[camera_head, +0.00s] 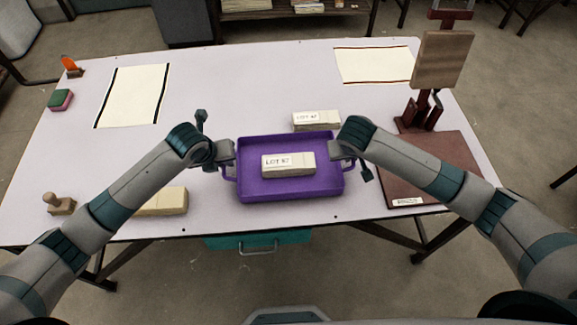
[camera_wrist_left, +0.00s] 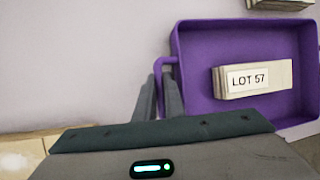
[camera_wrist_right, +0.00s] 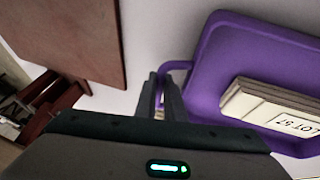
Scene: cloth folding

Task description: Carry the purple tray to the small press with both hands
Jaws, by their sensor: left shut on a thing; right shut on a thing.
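The purple tray (camera_head: 328,188) is at the front middle of the table, level, with a paper-like block labelled LOT 57 (camera_head: 288,168) lying in it. My left gripper (camera_head: 230,168) is shut on the tray's left handle, which also shows between the fingers in the left wrist view (camera_wrist_left: 163,80). My right gripper (camera_head: 345,162) is shut on the right handle, also seen in the right wrist view (camera_wrist_right: 163,82). I cannot tell whether the tray touches the table. The dark red press (camera_head: 418,112) with an upright wooden plate (camera_head: 443,58) stands at the right, behind a brown board (camera_head: 430,165).
Another labelled block (camera_head: 317,121) lies just behind the tray. A pale block (camera_head: 168,201) and a wooden stamp (camera_head: 59,204) are at the front left. Two paper sheets (camera_head: 134,95) (camera_head: 373,65) lie farther back. The table's middle back is clear.

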